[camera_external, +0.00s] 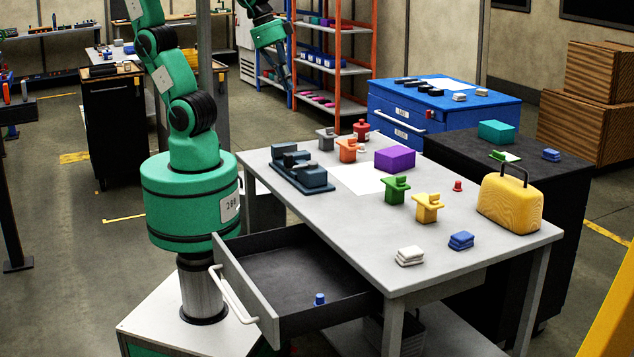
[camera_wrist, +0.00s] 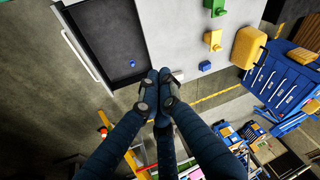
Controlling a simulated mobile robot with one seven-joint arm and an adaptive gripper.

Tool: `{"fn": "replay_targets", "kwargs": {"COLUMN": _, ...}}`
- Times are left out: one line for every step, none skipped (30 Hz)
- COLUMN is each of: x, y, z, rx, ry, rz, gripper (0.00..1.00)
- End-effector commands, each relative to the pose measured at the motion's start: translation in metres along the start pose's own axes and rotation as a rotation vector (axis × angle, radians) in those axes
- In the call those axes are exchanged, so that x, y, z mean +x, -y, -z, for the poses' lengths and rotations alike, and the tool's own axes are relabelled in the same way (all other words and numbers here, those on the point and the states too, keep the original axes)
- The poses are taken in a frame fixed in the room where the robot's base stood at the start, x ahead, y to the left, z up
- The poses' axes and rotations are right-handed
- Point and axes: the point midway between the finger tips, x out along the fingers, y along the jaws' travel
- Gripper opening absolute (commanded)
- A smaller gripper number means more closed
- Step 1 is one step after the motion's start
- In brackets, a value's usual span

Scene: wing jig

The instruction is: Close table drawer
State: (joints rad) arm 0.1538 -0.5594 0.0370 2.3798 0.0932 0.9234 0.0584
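The table drawer (camera_external: 300,268) is pulled far out of the grey table (camera_external: 345,215), on its left side. Its white handle (camera_external: 234,296) is on the front panel, facing my base. A small blue piece (camera_external: 319,299) lies inside. In the wrist view, the open drawer (camera_wrist: 108,38) is at upper left, with its handle (camera_wrist: 82,57) on the left. My gripper (camera_external: 286,84) hangs high at the top of the external view, apart from the drawer. In the wrist view, the fingertips of my gripper (camera_wrist: 160,76) are together with nothing visible between them.
The tabletop holds a dark blue vise (camera_external: 300,172), a purple block (camera_external: 394,158), several coloured parts and a yellow case (camera_external: 508,203). A black cabinet (camera_external: 565,200) and a blue drawer cabinet (camera_external: 400,132) stand behind.

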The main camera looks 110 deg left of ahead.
Motion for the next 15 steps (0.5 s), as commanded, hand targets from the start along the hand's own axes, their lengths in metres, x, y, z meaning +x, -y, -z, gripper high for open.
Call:
{"fn": "replay_targets", "kwargs": {"x": 0.005, "y": -0.006, "z": 0.01, "rx": 0.043, "ry": 0.02, "rz": -0.001, "gripper": 0.0}}
{"fn": "replay_targets", "kwargs": {"x": 0.007, "y": -0.009, "z": 0.015, "rx": 0.066, "ry": 0.03, "rz": 0.0, "gripper": 0.0}}
{"fn": "replay_targets", "kwargs": {"x": 0.011, "y": -0.013, "z": 0.022, "rx": 0.097, "ry": 0.043, "rz": 0.001, "gripper": 0.0}}
{"fn": "replay_targets", "kwargs": {"x": 0.014, "y": -0.016, "z": 0.027, "rx": 0.119, "ry": 0.052, "rz": 0.002, "gripper": 0.0}}
{"fn": "replay_targets", "kwargs": {"x": 0.017, "y": -0.02, "z": 0.032, "rx": 0.144, "ry": 0.062, "rz": 0.003, "gripper": 0.0}}
{"fn": "replay_targets", "kwargs": {"x": 0.021, "y": -0.024, "z": 0.038, "rx": 0.175, "ry": 0.075, "rz": 0.005, "gripper": 0.0}}
{"fn": "replay_targets", "kwargs": {"x": 0.024, "y": -0.028, "z": 0.043, "rx": 0.199, "ry": 0.083, "rz": 0.005, "gripper": 0.0}}
{"fn": "replay_targets", "kwargs": {"x": 0.027, "y": -0.032, "z": 0.048, "rx": 0.223, "ry": 0.093, "rz": 0.007, "gripper": 0.0}}
{"fn": "replay_targets", "kwargs": {"x": 0.031, "y": -0.037, "z": 0.054, "rx": 0.255, "ry": 0.105, "rz": 0.009, "gripper": 0.0}}
{"fn": "replay_targets", "kwargs": {"x": 0.035, "y": -0.042, "z": 0.059, "rx": 0.278, "ry": 0.114, "rz": 0.011, "gripper": 0.0}}
{"fn": "replay_targets", "kwargs": {"x": 0.038, "y": -0.046, "z": 0.064, "rx": 0.302, "ry": 0.123, "rz": 0.012, "gripper": 0.0}}
{"fn": "replay_targets", "kwargs": {"x": 0.043, "y": -0.052, "z": 0.07, "rx": 0.335, "ry": 0.136, "rz": 0.015, "gripper": 0.0}}
{"fn": "replay_targets", "kwargs": {"x": 0.047, "y": -0.057, "z": 0.074, "rx": 0.359, "ry": 0.144, "rz": 0.016, "gripper": 0.0}}
{"fn": "replay_targets", "kwargs": {"x": 0.051, "y": -0.062, "z": 0.078, "rx": 0.383, "ry": 0.154, "rz": 0.017, "gripper": 0.0}}
{"fn": "replay_targets", "kwargs": {"x": 0.056, "y": -0.069, "z": 0.084, "rx": 0.415, "ry": 0.164, "rz": 0.02, "gripper": 0.0}}
